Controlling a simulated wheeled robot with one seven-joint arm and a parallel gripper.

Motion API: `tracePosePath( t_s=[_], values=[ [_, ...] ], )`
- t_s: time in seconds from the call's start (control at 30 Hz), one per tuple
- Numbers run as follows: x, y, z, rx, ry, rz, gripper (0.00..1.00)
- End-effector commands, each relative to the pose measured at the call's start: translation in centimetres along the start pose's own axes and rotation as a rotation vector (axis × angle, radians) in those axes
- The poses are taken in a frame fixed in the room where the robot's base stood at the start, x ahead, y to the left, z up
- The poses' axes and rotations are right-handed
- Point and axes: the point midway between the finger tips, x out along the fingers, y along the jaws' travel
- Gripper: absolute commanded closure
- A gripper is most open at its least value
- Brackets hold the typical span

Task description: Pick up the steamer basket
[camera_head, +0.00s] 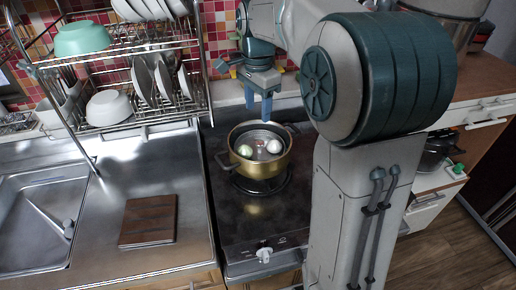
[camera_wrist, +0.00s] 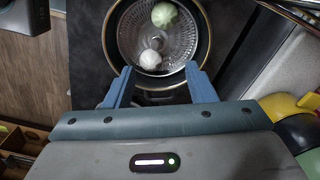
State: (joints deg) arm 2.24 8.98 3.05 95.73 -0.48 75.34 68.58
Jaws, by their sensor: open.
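The steamer basket (camera_head: 257,143) is a dark metal basket set inside a golden pot (camera_head: 262,165) on the stove. It holds a pale green item (camera_head: 245,151) and a white item (camera_head: 273,146). The wrist view shows the perforated basket (camera_wrist: 182,42) inside the pot's rim, with the green item (camera_wrist: 163,14) and white item (camera_wrist: 150,59) in it. My gripper (camera_head: 267,117) is above the pot's back side, fingers pointing down. In the wrist view its two blue fingers (camera_wrist: 160,80) are apart, near the basket's edge. I see nothing between them.
The black stovetop (camera_head: 240,215) is otherwise clear in front of the pot. A dish rack (camera_head: 140,110) with plates and bowls stands left of it. A wooden board (camera_head: 148,220) lies on the steel counter, right of the sink (camera_head: 35,225).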

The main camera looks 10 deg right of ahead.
Motion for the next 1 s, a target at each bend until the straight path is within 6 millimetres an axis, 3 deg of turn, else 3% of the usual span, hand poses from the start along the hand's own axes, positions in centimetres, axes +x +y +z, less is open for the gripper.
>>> tracePosePath(
  t_s=[0.3,0.57,0.83,1.0],
  values=[
    [6.1,0.1,0.0,-0.001,-0.001,0.003,0.5],
    [8.1,0.2,-0.1,-0.002,0.0,0.001,0.5],
    [11.9,0.6,-0.3,-0.004,-0.001,0.003,0.5],
    [12.8,0.5,-0.3,-0.004,0.001,0.0,0.5]
  ],
)
